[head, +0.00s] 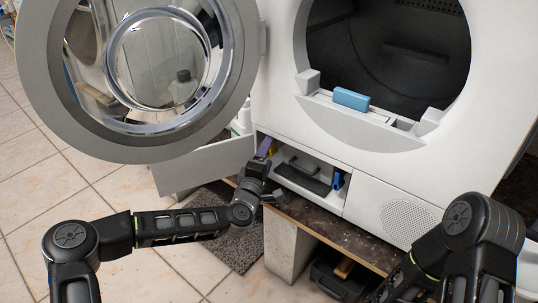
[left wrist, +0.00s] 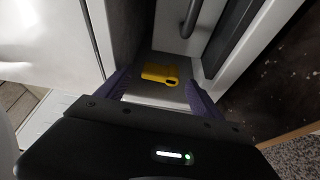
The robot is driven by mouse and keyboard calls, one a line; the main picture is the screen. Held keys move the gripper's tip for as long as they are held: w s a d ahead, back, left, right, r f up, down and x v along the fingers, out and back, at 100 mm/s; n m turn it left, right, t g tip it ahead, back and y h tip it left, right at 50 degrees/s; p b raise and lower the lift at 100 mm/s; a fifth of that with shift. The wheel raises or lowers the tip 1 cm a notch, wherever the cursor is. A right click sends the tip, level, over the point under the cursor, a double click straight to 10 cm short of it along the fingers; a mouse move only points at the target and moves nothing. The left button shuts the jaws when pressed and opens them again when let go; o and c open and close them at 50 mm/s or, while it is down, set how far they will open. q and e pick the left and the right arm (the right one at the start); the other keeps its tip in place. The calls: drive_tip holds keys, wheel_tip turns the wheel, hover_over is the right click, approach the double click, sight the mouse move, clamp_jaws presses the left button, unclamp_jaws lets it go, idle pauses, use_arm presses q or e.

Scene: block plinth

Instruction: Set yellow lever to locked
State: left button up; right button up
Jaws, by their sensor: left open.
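The yellow lever (left wrist: 160,74) sits inside the open lower compartment of a white dryer (head: 360,185). In the left wrist view it lies ahead, between the purple fingers of my left gripper (left wrist: 160,94), with a visible gap to each finger. In the head view only a small yellow patch of the lever (head: 273,147) shows beside my left gripper (head: 264,153), which hides the rest. The left gripper is open and empty at the compartment's left end. My right arm shows at the lower right of the head view, but its gripper does not.
A dark handle (head: 304,174) and a blue lever (head: 338,180) are in the same compartment. The opened flap (head: 205,168) is at its left. The round door (head: 45,75) hangs open above my left arm. A light-blue block (head: 351,99) rests on the drum opening's ledge.

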use_arm(q)
drive_tip(key=shift+x, duration=1.1)
drive_tip(key=shift+c, duration=0.3)
drive_tip(key=c, duration=1.3)
